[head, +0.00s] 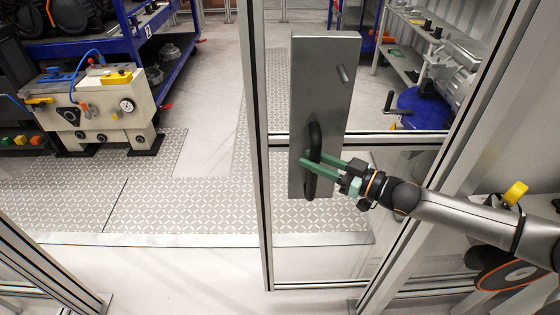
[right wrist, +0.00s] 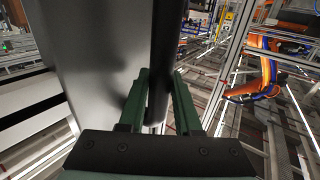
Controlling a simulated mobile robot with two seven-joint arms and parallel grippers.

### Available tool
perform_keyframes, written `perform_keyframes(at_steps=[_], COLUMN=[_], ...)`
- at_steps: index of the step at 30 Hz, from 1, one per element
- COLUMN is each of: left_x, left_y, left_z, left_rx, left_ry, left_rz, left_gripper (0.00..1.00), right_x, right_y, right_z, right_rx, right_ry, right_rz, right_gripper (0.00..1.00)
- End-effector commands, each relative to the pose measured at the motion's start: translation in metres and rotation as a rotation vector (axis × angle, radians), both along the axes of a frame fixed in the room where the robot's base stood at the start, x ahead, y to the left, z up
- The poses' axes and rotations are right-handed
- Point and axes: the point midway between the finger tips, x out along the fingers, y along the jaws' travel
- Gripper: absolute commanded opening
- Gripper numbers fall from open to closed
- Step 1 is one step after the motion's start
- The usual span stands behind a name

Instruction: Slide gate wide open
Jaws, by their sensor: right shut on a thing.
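The gate (head: 258,170) is a clear panel in an aluminium frame, standing right of the middle in the head view. It carries a tall grey metal plate (head: 322,80) with a black upright handle (head: 314,134). My right gripper (head: 309,157) reaches in from the right, its green fingers shut around the handle. In the right wrist view the black handle (right wrist: 164,55) stands between the green fingers (right wrist: 160,95), beside the plate (right wrist: 85,50). A wide passage lies open left of the gate's edge. My left gripper is out of view.
A frame post (head: 45,260) stands at the lower left, and a slanted post (head: 440,150) rises right of the plate. Beyond the opening lie patterned floor plates (head: 80,205), a cream machine unit (head: 95,110) and a blue shelf (head: 175,70). Benches stand behind the clear panels.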

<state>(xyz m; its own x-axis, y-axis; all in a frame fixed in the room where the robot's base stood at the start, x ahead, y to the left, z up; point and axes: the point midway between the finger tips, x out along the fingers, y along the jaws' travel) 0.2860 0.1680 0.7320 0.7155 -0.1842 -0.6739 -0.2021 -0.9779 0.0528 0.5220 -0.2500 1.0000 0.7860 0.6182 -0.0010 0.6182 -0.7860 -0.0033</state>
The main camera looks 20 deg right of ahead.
Motion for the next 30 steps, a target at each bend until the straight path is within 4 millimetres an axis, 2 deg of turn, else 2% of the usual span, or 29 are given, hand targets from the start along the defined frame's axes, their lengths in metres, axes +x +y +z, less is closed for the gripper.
perform_keyframes(at_steps=[1,3,9,15,25,26,30], left_x=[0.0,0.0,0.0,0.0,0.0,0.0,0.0], left_y=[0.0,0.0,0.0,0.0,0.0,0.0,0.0], left_z=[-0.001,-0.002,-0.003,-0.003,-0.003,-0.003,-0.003], left_rx=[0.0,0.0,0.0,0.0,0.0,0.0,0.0], left_ry=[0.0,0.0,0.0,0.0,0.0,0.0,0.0], left_rz=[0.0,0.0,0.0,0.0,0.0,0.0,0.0], left_gripper=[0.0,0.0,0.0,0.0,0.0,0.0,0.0], right_x=[-0.003,-0.006,-0.011,-0.013,-0.013,-0.013,-0.013], right_y=[-0.013,-0.026,-0.05,-0.059,-0.059,-0.059,-0.059], right_z=[-0.003,-0.003,-0.002,-0.002,-0.002,-0.002,-0.001], right_rx=[-0.008,-0.005,-0.003,-0.002,0.0,0.0,0.0], right_ry=[0.005,0.005,0.004,0.002,0.002,0.002,0.001], right_rz=[-0.004,-0.002,0.0,0.001,0.001,0.001,0.001], right_gripper=[0.0,0.0,0.0,0.0,0.0,0.33,0.49])
